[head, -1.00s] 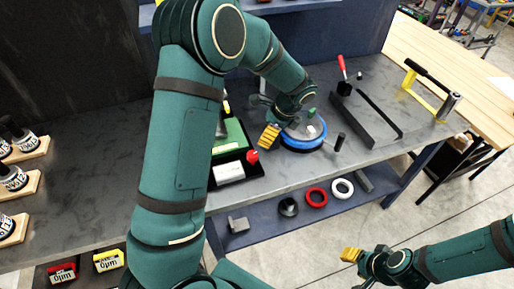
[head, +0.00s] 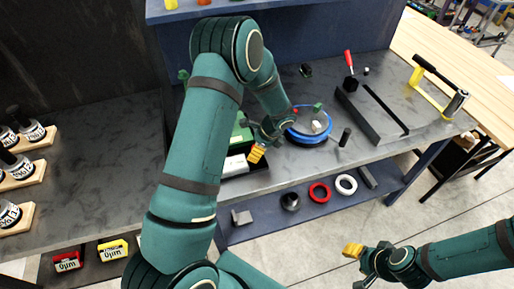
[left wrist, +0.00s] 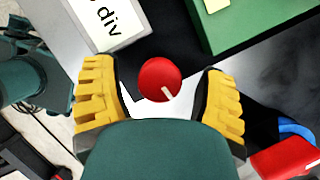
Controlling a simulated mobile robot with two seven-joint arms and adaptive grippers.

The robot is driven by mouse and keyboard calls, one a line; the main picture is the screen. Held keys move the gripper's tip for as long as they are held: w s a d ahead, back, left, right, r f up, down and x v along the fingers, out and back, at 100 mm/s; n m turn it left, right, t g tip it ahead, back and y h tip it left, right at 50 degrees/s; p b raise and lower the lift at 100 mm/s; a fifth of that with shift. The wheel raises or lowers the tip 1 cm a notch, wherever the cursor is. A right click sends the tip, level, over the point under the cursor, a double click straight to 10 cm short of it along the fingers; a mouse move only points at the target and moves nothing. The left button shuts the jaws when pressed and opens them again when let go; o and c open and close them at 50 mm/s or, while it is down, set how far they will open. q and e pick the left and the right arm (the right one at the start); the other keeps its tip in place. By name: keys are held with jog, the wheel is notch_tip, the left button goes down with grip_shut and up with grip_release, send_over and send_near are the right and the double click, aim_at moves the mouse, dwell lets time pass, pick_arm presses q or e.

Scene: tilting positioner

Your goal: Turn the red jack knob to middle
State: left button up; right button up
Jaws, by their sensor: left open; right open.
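The red jack knob (left wrist: 160,79) shows in the left wrist view as a round red cap with a white pointer line running toward its lower right edge. My left gripper (left wrist: 156,88) is open, with one yellow finger on each side of the knob and visible gaps between. In the head view my left gripper (head: 257,153) is at the front right corner of the positioner, and the knob is hidden there. The positioner's green body (left wrist: 250,22) and white plate marked "div" (left wrist: 108,22) show in the wrist view. My right gripper (head: 352,250) is open and empty, off the bench.
A blue-rimmed round plate (head: 312,138) with small parts lies right of the positioner. A dark post (head: 345,137), a dark bar (head: 358,118) and a yellow-framed tool (head: 430,97) stand further right. The lower shelf holds red (head: 319,192) and white (head: 346,184) rings.

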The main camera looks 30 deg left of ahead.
pick_arm(q)
jog(key=c, duration=1.2)
jog(key=shift+n, duration=0.3)
jog(key=n+g+b, duration=0.1)
jog(key=n, duration=0.2)
jog(key=shift+f+h, duration=0.1)
jog(key=shift+h, duration=0.2)
jog(key=n, duration=0.2)
jog(key=n+g+h+b, duration=0.1)
jog(key=n, duration=0.1)
jog(key=shift+n+g, duration=0.3)
jog(key=n+h+b, duration=0.1)
jog(key=n, duration=0.2)
jog(key=shift+n+g+h, duration=0.3)
jog(key=shift+s+n+h, duration=0.1)
jog(key=shift+n+h, duration=0.6)
jog(key=shift+n, duration=1.2)
jog(key=shift+d, duration=0.1)
